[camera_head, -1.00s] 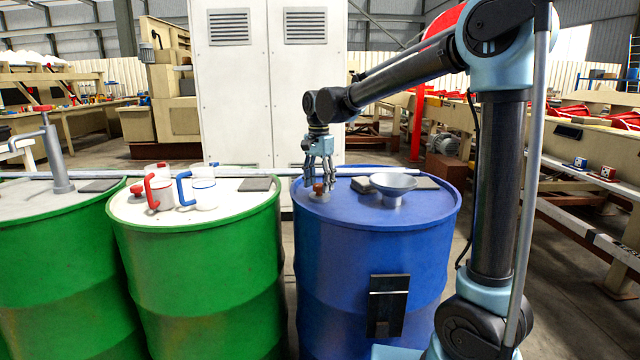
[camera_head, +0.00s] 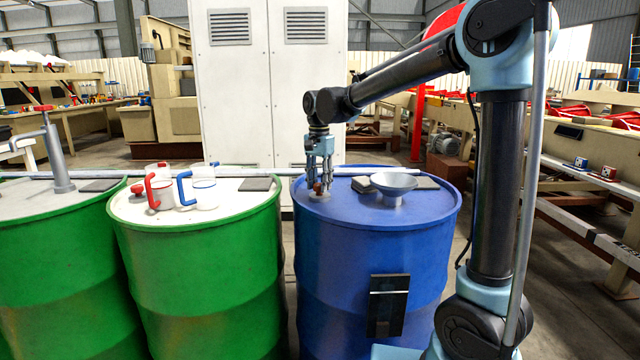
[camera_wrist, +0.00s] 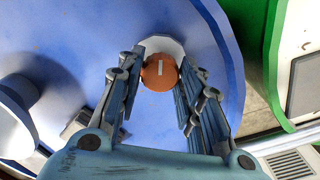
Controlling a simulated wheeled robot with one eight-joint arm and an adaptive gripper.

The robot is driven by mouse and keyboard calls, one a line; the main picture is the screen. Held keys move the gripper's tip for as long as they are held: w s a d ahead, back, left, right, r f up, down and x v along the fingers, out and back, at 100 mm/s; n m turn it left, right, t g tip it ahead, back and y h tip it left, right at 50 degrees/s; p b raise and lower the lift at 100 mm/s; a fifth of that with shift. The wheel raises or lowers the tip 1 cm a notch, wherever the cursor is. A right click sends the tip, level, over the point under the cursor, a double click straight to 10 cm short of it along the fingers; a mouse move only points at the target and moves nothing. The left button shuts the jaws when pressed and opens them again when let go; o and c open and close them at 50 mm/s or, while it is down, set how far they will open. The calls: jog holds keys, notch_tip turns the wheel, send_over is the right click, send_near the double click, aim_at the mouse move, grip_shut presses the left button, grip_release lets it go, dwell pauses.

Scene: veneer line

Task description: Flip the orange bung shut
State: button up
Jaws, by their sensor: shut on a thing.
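The orange bung (camera_wrist: 159,73) shows in the wrist view as a round cap with a pale bar on top, in front of a whitish ring on the blue drum's lid. In the head view the bung (camera_head: 317,187) is a small orange-brown spot near the left rim of the blue drum (camera_head: 375,270). My gripper (camera_head: 319,184) points straight down over it. In the wrist view my gripper (camera_wrist: 160,80) has its fingers on both sides of the bung, shut on it. The fingers hide part of the bung in the head view.
A grey funnel (camera_head: 393,187) stands right of my gripper on the blue drum. A green drum (camera_head: 200,290) with red-handled and blue-handled jugs stands to the left. A tall white cabinet (camera_head: 265,100) is behind.

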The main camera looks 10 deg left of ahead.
jog(key=n, duration=1.1)
jog(key=shift+n, duration=0.3)
jog(key=n, duration=1.1)
jog(key=shift+w, duration=0.1)
dwell(0.3)
jog(key=o, duration=1.1)
jog(key=shift+c, duration=0.2)
jog(key=shift+r, duration=0.15)
